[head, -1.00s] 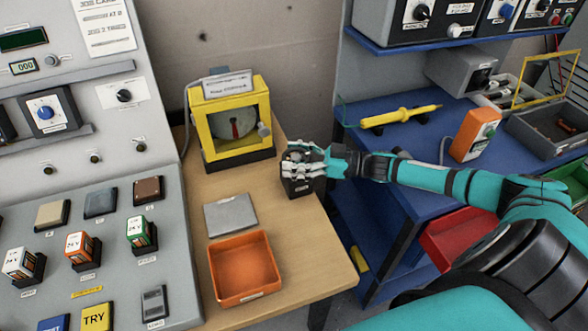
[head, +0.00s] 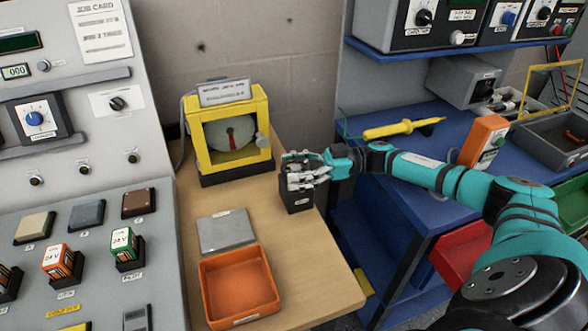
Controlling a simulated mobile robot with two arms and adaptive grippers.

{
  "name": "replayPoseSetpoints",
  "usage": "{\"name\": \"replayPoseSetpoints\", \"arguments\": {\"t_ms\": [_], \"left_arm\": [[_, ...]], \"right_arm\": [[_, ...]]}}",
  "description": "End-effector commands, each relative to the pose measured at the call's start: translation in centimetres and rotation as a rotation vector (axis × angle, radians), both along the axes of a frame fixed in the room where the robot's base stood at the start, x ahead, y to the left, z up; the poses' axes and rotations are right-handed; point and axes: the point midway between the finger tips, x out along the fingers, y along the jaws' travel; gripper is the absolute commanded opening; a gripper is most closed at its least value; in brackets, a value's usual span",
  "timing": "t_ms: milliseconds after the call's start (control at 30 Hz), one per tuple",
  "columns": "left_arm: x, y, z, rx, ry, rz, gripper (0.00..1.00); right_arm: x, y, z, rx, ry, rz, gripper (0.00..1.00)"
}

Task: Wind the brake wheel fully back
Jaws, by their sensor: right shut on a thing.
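My right gripper (head: 304,172) reaches in from the right and is over a small dark labelled block (head: 300,203) on the wooden table. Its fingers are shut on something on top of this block. That part is hidden by the fingers; it appears to be the brake wheel, but its rim and angle cannot be seen. Just behind to the left stands a yellow-framed device (head: 262,104) with a grey disc (head: 236,131) behind its front opening. The disc has a red mark near its middle. A grey knob sits on the frame's right side. My left gripper is not in view.
A grey plate (head: 222,232) and an orange tray (head: 204,283) are on the wooden table in front. A grey control panel (head: 75,185) stands left. On the blue bench (head: 390,150) at right are a yellow probe (head: 400,128) and an orange meter (head: 483,140).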

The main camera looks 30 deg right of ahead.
Motion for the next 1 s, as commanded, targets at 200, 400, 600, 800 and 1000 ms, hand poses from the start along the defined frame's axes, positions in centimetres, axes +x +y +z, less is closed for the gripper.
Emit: {"name": "replayPoseSetpoints", "arguments": {"t_ms": [200, 400, 600, 800, 1000], "left_arm": [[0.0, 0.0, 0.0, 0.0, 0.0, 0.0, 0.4], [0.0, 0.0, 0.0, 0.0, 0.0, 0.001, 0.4], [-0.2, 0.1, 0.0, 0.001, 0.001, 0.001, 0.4], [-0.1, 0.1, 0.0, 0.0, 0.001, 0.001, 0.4], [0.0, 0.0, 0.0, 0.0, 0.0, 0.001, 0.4]], "right_arm": [[0.1, 0.0, 0.1, 0.002, -0.002, -0.002, 0.78], [0.1, 0.0, 0.1, 0.001, -0.002, -0.002, 0.92], [0.0, 0.0, 0.2, 0.001, -0.002, -0.002, 0.92], [0.0, -0.1, 2.5, 0.0, -0.004, -0.001, 0.92], [0.0, 0.0, 6.5, 0.0, -0.005, -0.001, 0.92]]}}
